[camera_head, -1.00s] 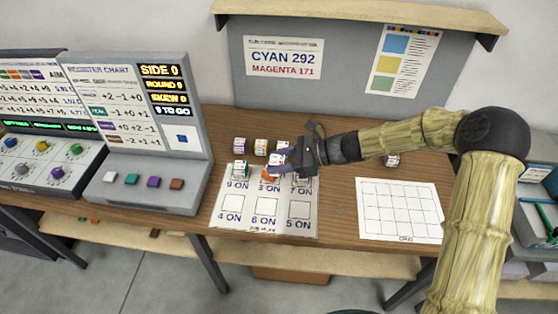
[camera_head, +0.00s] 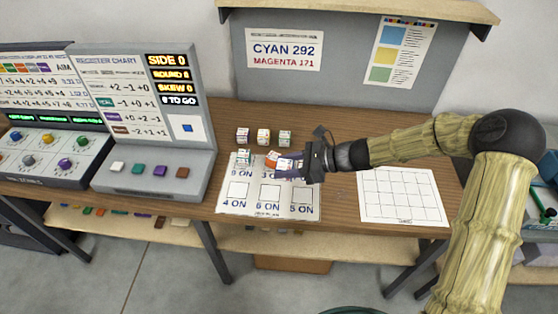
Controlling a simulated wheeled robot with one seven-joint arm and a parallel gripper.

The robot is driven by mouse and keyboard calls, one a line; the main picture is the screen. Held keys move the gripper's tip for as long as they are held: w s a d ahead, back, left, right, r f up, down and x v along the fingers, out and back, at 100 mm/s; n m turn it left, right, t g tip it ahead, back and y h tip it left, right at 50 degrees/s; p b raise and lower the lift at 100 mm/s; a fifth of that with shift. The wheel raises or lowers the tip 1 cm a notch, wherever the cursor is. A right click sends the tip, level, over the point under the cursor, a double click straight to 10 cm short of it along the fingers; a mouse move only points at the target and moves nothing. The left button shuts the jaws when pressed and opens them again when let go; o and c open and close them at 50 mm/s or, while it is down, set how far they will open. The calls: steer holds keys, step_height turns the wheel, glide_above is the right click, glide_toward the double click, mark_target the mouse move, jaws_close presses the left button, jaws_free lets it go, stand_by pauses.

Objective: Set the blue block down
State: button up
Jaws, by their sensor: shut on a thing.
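My gripper (camera_head: 292,171) is shut on a small pale block with blue on it (camera_head: 285,163), taken here as the blue block. It is low over the upper right of a white printed card (camera_head: 254,205) with marked squares. The fingers hide part of the block, and I cannot tell whether it touches the card. An orange-marked block (camera_head: 271,157) is close on its left. A green-marked block (camera_head: 243,157) sits at the card's upper left.
Three small white blocks stand in a row behind the card, one of them here (camera_head: 263,137). A gridded white sheet (camera_head: 403,196) lies bare to the right. A grey console (camera_head: 150,165) with coloured buttons stands at the left. The wooden table (camera_head: 340,205) is clear between card and sheet.

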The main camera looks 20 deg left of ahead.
steer(key=d+f+m+t, duration=0.3)
steer(key=d+f, duration=0.2)
steer(key=d, duration=0.9)
steer(key=w+d+f+m+t+h, duration=0.1)
steer(key=d+f+m+t, duration=0.2)
steer(key=d, duration=1.1)
steer(key=d+f+m+t+h, duration=0.1)
steer(key=d+f+m+t, duration=0.2)
steer(key=d, duration=1.1)
step_height(320, 180, down, 6)
steer(key=shift+w+d+r+m+t, duration=0.15)
steer(key=shift+m+t, duration=0.25)
steer(key=shift+t, duration=0.6)
steer(key=shift+w, duration=0.1)
steer(key=shift+d, duration=0.1)
